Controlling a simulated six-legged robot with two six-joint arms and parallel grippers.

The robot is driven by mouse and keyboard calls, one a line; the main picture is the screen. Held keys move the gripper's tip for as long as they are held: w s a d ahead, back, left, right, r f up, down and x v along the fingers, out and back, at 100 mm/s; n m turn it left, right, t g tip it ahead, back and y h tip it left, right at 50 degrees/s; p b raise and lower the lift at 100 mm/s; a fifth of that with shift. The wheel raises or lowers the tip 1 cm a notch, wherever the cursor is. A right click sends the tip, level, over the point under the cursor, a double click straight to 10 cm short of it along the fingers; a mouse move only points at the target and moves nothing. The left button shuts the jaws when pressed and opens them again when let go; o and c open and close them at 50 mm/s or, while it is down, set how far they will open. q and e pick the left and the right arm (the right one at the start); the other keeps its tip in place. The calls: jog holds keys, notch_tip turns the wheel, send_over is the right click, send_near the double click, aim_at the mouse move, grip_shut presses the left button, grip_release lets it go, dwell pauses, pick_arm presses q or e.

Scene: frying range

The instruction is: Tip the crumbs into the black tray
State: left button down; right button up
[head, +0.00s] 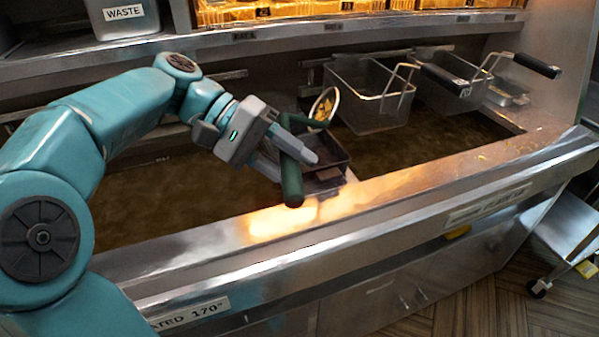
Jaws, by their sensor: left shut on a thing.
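My left gripper (297,163) is shut on the dark green handle (292,185) of a skimmer. The skimmer's round head (335,103) is tilted up on edge behind the black tray. Orange-yellow crumbs (321,112) show in or against the head. The black tray (338,158) sits at the inner side of the front metal ledge, partly hidden by my gripper and the handle. Brown matter shows in the tray, too dark to name. My right gripper is not in view.
Two wire fry baskets (372,95) with dark handles (446,78) hang over the dark oil (410,150) at the back. A bin marked WASTE (125,22) stands at the upper left. The front ledge (430,182) is clear to the right of the tray.

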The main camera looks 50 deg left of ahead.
pick_arm(q)
jog(key=shift+s+a+f+m+t+h+b, duration=0.25)
jog(key=shift+s+a+f+t+h+b, duration=0.35)
jog(key=shift+b, duration=1.25)
jog(key=shift+s+a+f+m+t+h+b, duration=0.3)
jog(key=shift+s+f+t+h+b, duration=0.4)
jog(key=shift+b, duration=1.15)
jog(key=shift+w, duration=0.1)
